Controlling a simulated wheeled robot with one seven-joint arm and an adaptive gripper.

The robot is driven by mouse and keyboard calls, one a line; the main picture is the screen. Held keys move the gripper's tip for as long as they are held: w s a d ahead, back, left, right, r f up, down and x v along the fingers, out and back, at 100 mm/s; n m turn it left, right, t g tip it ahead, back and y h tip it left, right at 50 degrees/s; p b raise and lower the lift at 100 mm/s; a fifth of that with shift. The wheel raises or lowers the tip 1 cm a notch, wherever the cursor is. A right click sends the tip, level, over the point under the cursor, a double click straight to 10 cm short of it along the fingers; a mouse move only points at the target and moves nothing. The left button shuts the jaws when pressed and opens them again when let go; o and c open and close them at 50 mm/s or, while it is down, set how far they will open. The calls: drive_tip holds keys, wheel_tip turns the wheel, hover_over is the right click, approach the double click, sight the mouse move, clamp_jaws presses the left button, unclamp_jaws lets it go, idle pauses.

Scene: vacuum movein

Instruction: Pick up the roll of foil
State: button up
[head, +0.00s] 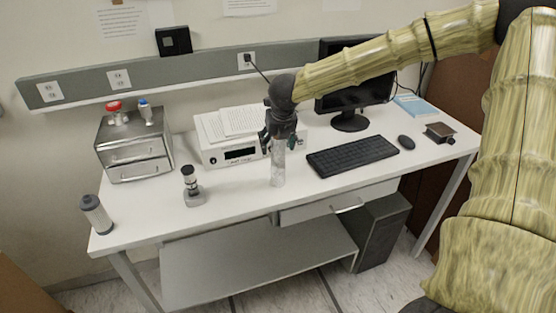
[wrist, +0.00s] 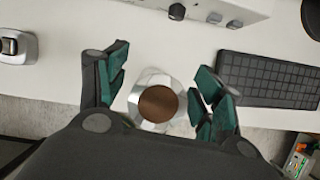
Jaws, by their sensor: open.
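The roll of foil (head: 278,164) stands upright on the white desk near its front edge, a silvery cylinder. In the wrist view its round end with a brown core (wrist: 158,104) faces the camera, between the two fingers. My gripper (head: 279,143) points down over the top of the roll in the head view. In the wrist view my gripper (wrist: 157,100) is open, with one green-padded finger on each side of the roll. A gap shows on the left side; the right finger is close to the roll, and I cannot tell whether it touches.
The desk (head: 240,192) also holds a black keyboard (head: 352,156) to the right and a white instrument (head: 230,152) behind. A monitor (head: 350,105) stands behind the keyboard.

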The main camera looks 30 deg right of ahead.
drive_tip(key=shift+w+f, duration=0.15)
drive_tip(key=shift+f, duration=0.25)
clamp_jaws()
drive_tip(key=shift+r, duration=0.15)
